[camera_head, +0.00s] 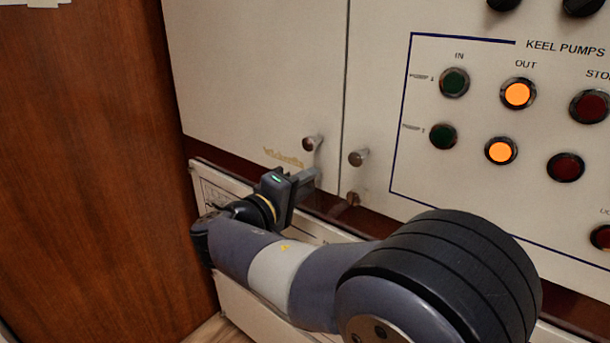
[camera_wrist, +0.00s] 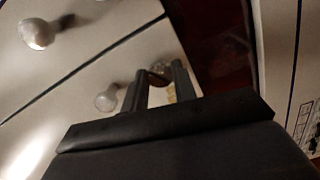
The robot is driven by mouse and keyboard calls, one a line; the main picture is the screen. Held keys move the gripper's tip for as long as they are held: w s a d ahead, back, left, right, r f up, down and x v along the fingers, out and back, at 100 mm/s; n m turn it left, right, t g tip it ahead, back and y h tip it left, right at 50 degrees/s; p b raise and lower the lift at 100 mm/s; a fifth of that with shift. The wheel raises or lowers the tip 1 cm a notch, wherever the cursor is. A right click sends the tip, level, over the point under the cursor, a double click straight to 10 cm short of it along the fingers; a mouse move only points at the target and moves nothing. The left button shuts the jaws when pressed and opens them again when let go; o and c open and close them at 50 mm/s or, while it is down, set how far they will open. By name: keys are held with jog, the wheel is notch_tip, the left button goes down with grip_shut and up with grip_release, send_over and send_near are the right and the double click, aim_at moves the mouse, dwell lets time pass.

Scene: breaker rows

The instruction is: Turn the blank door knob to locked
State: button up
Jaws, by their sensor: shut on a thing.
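The blank door (camera_head: 260,75) is the plain cream left door. A round metal knob (camera_head: 312,143) stands out near its lower right corner, and it also shows in the wrist view (camera_wrist: 107,98). My gripper (camera_head: 318,174) is just below that knob, at the door's bottom edge. In the wrist view my two fingers (camera_wrist: 160,85) are on either side of a small knob (camera_wrist: 160,68) close to the door's edge. I take this as the blank door knob; the fingers hide most of it, and its turn angle cannot be told.
A wooden wall (camera_head: 95,150) stands at left. A lower panel (camera_head: 245,290) lies under a dark red strip.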

jog(key=shift+n+p, duration=5.7)
jog(key=shift+n, duration=0.6)
jog(key=o, duration=1)
jog(key=v, duration=1)
jog(key=shift+s+a, duration=0.3)
jog(key=shift+d, duration=0.1)
